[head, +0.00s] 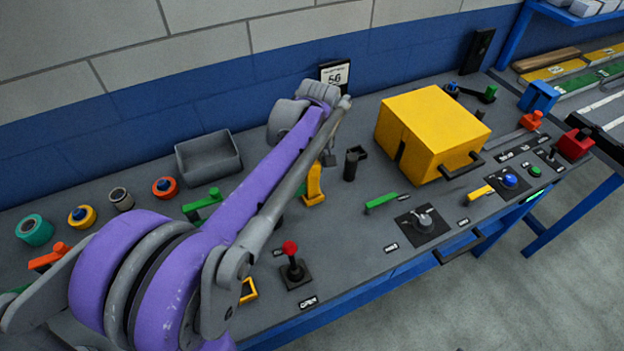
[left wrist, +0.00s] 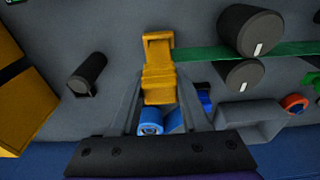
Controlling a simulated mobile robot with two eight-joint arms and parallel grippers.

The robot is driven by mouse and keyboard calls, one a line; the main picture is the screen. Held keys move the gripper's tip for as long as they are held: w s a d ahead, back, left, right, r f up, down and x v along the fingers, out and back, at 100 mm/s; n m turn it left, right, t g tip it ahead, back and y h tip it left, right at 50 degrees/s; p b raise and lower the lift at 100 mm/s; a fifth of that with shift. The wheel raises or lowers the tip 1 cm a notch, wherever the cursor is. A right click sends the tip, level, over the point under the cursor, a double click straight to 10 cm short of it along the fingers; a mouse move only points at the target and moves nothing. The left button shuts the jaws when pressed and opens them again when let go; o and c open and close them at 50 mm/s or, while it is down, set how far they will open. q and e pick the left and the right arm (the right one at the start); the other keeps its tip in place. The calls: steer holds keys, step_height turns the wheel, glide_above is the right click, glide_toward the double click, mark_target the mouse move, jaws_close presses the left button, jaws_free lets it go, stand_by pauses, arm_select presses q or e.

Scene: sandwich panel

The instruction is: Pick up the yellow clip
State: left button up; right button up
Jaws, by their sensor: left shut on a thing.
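The yellow clip (head: 315,185) stands on the grey bench top in the middle of the head view, partly behind my left arm. In the left wrist view the yellow clip (left wrist: 158,52) is at the centre, with its lower part between the fingers. My left gripper (left wrist: 160,98) is shut on it. In the head view the left gripper (head: 327,150) is small and partly hidden at the clip's top. I cannot tell whether the clip touches the bench. My right gripper is in neither view.
A black cylinder (head: 352,163) stands close right of the clip, and a large yellow box (head: 425,125) is farther right. A grey tray (head: 208,157) is left. A red-knobbed lever (head: 291,262) stands in front. The wall is close behind.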

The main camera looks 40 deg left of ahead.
arm_select(q)
jaws_close()
step_height(320, 180, up, 10)
steer(key=shift+p, duration=0.35)
steer(key=shift+r, duration=0.1)
